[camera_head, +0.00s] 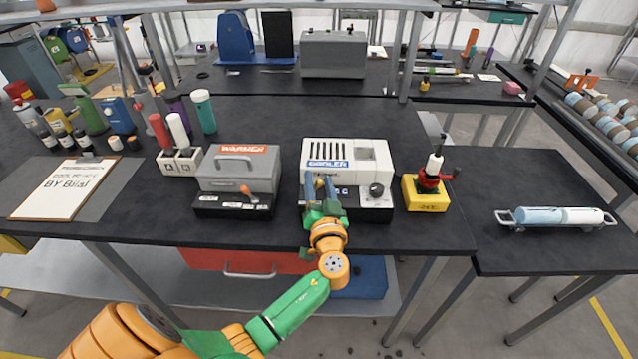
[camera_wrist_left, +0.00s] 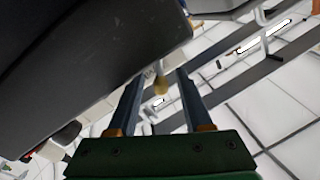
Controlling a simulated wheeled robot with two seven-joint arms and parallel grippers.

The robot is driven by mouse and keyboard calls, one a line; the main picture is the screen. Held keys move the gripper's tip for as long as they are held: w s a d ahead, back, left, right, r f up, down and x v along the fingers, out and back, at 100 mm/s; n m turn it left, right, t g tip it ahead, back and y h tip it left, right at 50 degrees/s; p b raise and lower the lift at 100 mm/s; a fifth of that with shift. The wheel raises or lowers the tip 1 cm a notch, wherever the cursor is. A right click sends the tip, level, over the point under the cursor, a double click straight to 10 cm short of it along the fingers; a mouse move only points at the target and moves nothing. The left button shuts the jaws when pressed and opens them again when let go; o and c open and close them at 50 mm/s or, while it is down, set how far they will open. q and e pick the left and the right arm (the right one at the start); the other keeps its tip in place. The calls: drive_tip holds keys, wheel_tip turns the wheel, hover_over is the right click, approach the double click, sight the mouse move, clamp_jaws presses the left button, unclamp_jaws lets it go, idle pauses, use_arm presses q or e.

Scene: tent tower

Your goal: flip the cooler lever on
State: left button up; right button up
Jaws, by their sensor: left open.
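The cooler (camera_head: 380,153) is a white box with a dark slotted grille and a blue label, on a black base (camera_head: 375,213) near the table's front edge. A round dark knob (camera_head: 376,190) sits on the base's right side. My left gripper (camera_head: 321,184) is open at the front left of that base, its fingers pointing at it. A small tan-yellow lever tip (camera_wrist_left: 161,86) shows between the two spread fingers in the left wrist view; I cannot tell whether either finger touches it. The fingers hide much of the lever in the head view. My right gripper is not in view.
To the left stands the grey warmer box (camera_head: 240,165) on a black base with an orange-tipped lever (camera_head: 246,190). A yellow block with a red and black device (camera_head: 427,190) stands to the right. A clipboard (camera_head: 62,188) lies far left. The right table has bare room.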

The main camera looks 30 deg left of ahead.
use_arm(q)
drive_tip(key=shift+s+d+f, duration=0.15)
drive_tip(key=shift+s+d, duration=0.1)
drive_tip(key=b+v, duration=0.2)
drive_tip(key=v, duration=0.4)
drive_tip(key=shift+s+d, duration=0.15)
drive_tip(key=shift+s, duration=0.05)
